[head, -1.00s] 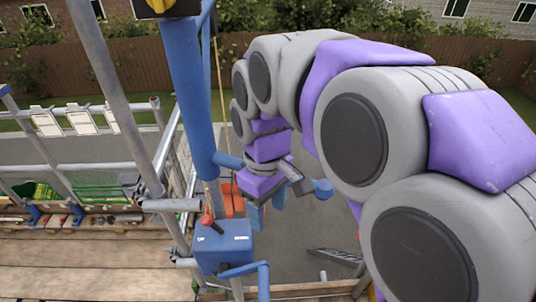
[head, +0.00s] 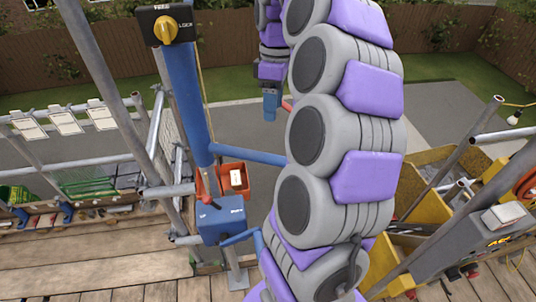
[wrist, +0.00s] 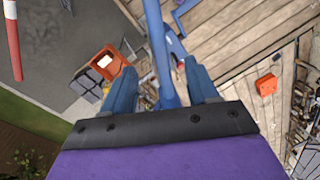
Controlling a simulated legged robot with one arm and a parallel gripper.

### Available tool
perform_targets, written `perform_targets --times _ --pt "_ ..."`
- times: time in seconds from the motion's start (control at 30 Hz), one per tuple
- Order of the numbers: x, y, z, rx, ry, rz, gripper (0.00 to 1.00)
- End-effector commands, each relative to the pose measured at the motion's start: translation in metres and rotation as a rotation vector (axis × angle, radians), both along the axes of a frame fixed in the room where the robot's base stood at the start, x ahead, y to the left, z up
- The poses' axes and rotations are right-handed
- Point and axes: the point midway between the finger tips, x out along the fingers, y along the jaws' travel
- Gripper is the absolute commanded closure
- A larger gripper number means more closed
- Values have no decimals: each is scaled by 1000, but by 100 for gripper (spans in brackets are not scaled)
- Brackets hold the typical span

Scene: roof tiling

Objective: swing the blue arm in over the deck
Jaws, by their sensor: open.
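The blue post (head: 185,95) stands left of centre in the head view. The blue arm (head: 250,155) leaves it to the right, and its outer part is hidden behind my own arm. My gripper (head: 270,105) is beyond it in the head view, small and partly covered. In the wrist view, my gripper's blue fingers (wrist: 160,70) are apart, one on each side of a blue bar (wrist: 156,35), which looks like the blue arm. I cannot tell whether they touch it. A yellow knob (head: 166,28) on a black plate marked FREE and LOCK sits at the post's top, pointing toward LOCK.
A blue box (head: 222,220) with a red lever is low on the post. An orange bin (head: 234,178) lies behind it. Scaffold tubes (head: 110,100) stand at left, a yellow machine (head: 415,210) at right. The plank deck (head: 90,270) runs along the front left.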

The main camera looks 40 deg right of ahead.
Motion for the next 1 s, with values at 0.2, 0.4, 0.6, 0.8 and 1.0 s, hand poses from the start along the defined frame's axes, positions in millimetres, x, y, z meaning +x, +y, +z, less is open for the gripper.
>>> perform_targets --times 0.2,0.4,0.6,0.8,1.0 --pt "-4 2 -26 5 3 0 41" --pt "-6 10 -50 2 2 0 41" --pt "-8 17 -78 -2 3 -1 41" --pt "-11 17 -110 3 6 -1 41" --pt "-13 18 -139 4 5 -2 41"
